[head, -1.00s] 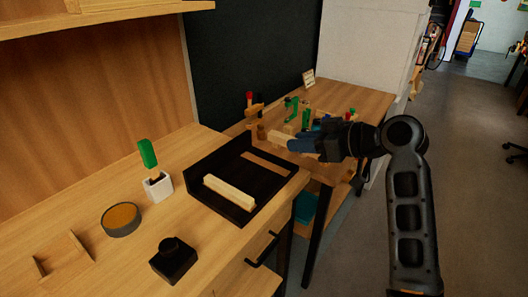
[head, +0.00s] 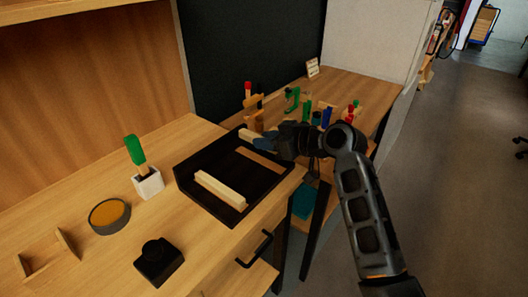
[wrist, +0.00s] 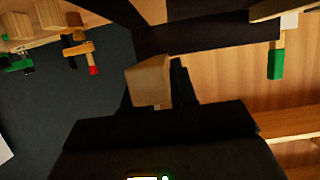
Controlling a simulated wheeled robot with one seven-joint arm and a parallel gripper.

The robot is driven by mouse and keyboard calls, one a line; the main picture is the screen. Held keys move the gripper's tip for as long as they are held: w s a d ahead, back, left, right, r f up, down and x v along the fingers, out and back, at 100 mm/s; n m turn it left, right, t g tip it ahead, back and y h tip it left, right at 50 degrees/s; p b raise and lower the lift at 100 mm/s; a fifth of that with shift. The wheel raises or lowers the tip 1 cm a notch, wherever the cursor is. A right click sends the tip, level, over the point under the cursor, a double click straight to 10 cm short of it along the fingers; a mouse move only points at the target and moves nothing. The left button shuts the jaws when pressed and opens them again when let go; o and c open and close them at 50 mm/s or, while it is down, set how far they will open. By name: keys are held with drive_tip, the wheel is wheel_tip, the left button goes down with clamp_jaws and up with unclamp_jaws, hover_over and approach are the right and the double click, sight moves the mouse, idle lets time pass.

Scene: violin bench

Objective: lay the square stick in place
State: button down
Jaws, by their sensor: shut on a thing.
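My gripper (head: 264,143) is over the back right corner of the black tray (head: 195,196) and is shut on a pale square stick (head: 247,134). Part of the stick is hidden by the gripper in the head view. In the wrist view its blunt square end (wrist: 150,80) shows between the dark fingers. In the tray, a pale wooden bar (head: 220,190) lies along the front left, and a flat brown strip (head: 260,161) lies farther back. I cannot tell how high the held stick is above the tray.
A white cup (head: 149,184) with a green-handled tool (head: 134,148), a round tin (head: 109,215) and a black block (head: 158,262) stand left of the tray. Clamps and coloured tools (head: 305,108) stand on the bench behind my gripper. The tray's middle is clear.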

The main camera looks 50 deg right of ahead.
sight(265, 162)
drive_tip(key=shift+w+a+f, duration=0.2)
drive_tip(key=shift+w+f, duration=0.15)
drive_tip(key=shift+w, duration=0.05)
drive_tip(key=shift+f, duration=1.95)
drive_tip(key=shift+f, duration=0.15)
drive_tip(key=c, duration=0.9)
unclamp_jaws()
drive_tip(key=shift+s+r, duration=0.15)
drive_tip(key=shift+r, duration=0.1)
drive_tip(key=v, duration=1.1)
drive_tip(key=shift+s+r+b, duration=0.2)
drive_tip(key=shift+s+b, duration=0.15)
drive_tip(key=shift+b, duration=0.05)
